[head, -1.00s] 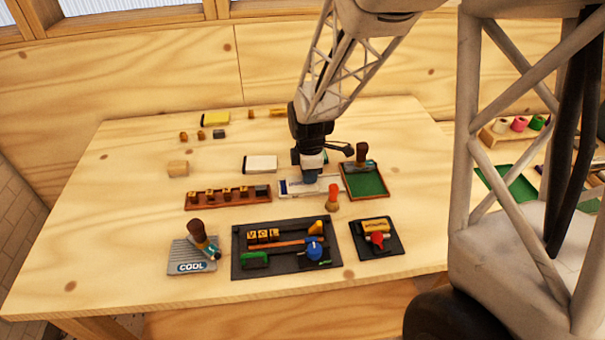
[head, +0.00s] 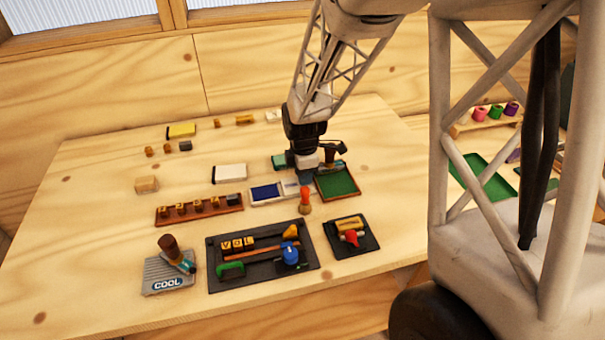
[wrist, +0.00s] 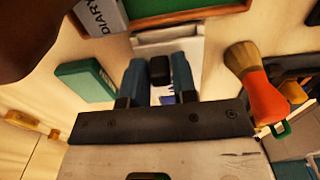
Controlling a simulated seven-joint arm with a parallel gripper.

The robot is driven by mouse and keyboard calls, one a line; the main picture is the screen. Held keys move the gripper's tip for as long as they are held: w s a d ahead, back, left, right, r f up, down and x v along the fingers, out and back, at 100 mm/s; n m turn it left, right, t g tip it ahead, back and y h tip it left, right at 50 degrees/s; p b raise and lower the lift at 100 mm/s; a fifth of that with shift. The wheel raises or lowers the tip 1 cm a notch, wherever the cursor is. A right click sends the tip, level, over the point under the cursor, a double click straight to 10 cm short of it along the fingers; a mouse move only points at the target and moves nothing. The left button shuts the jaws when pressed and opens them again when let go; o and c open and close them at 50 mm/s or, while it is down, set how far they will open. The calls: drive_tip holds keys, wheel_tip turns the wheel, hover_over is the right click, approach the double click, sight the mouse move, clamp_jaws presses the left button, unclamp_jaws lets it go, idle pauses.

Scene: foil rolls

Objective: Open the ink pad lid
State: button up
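The ink pad (head: 265,192) is a low white case on the table, and its blue pad shows on the left. The pale lid (head: 292,187) lies over the right part of the case, towards the green-lined tray. In the wrist view the lid's white surface (wrist: 168,42) shows ahead of the fingers. My gripper (head: 306,179) is low over the lid. In the wrist view my gripper (wrist: 160,75) has its two blue fingers close on both sides of a small black block, which looks like the lid's handle. The fingertips' contact is partly hidden.
The green-lined tray (head: 338,184) stands just right of the lid, with a dark-handled item on it. An orange stamp (head: 305,202) stands close in front. A green box (head: 279,162) is behind. A black tray of tools (head: 262,277) lies nearer the front edge.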

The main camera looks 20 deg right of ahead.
drive_tip(key=shift+o, duration=1.4)
drive_tip(key=shift+r, duration=0.15)
drive_tip(key=shift+r, duration=3.75)
drive_tip(key=shift+s+r, duration=0.1)
drive_tip(key=shift+s+r, duration=0.2)
drive_tip(key=s+r+m+t, duration=0.1)
drive_tip(key=s+r+m, duration=0.3)
drive_tip(key=s, duration=0.5)
drive_tip(key=s+r+m, duration=0.4)
drive_tip(key=s+m, duration=0.4)
drive_tip(key=s, duration=0.1)
drive_tip(key=s+r+m+t, duration=0.1)
drive_tip(key=s+r+m, duration=0.3)
drive_tip(key=s, duration=0.5)
drive_tip(key=shift+s+d+r+m+t, duration=0.2)
drive_tip(key=shift+r+m+t, duration=0.15)
drive_tip(key=shift+m, duration=0.75)
